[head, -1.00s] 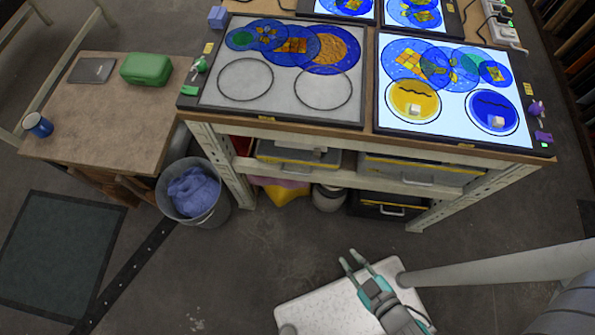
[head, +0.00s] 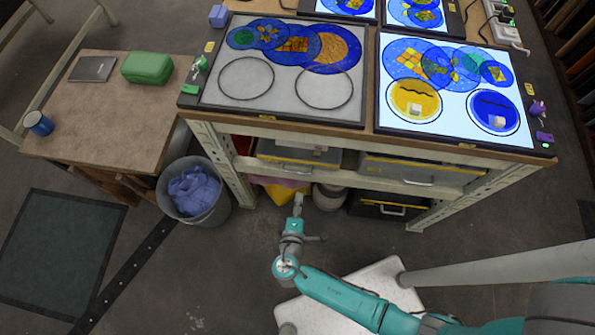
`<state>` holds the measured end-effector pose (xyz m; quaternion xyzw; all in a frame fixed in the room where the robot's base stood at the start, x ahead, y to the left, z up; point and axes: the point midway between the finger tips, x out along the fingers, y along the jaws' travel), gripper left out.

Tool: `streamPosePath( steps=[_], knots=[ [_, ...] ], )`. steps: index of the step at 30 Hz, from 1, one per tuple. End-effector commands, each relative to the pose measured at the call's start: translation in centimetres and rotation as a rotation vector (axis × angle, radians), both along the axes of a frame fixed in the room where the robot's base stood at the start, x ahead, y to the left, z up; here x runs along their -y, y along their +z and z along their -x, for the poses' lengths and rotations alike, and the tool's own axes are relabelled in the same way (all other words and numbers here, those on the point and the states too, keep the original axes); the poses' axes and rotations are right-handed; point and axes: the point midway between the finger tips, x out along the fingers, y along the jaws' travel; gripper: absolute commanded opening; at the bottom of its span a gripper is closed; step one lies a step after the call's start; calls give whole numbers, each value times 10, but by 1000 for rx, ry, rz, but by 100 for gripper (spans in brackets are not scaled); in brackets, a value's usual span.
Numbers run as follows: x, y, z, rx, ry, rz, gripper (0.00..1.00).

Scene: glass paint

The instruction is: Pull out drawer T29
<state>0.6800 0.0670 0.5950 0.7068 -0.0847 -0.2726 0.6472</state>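Two grey, yellow-edged drawers show under the bench top: a left one (head: 283,153) and a right one (head: 415,171) with a pale handle. Both look shut. No T29 label is readable, so I cannot tell which is that drawer. My gripper (head: 298,199) points toward the bench, in front of and below the left drawer in the picture, with no visible contact. Its fingers appear edge-on, so their opening cannot be told. Nothing visible is held.
Below the drawers are a yellow item (head: 279,193), a grey pot (head: 327,197) and a black case (head: 378,208). A bin (head: 205,212) with blue cloth stands left of the bench leg. Floor in front is clear. Light panels (head: 369,93) cover the top.

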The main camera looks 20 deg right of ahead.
Motion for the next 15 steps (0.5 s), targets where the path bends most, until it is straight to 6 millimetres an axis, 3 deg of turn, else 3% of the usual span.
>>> streamPosePath(
  steps=[5,15],
  knots=[
    [-15,11,-12,49,-5,47,23],
    [-1,6,-36,52,-10,49,23]
  ],
)
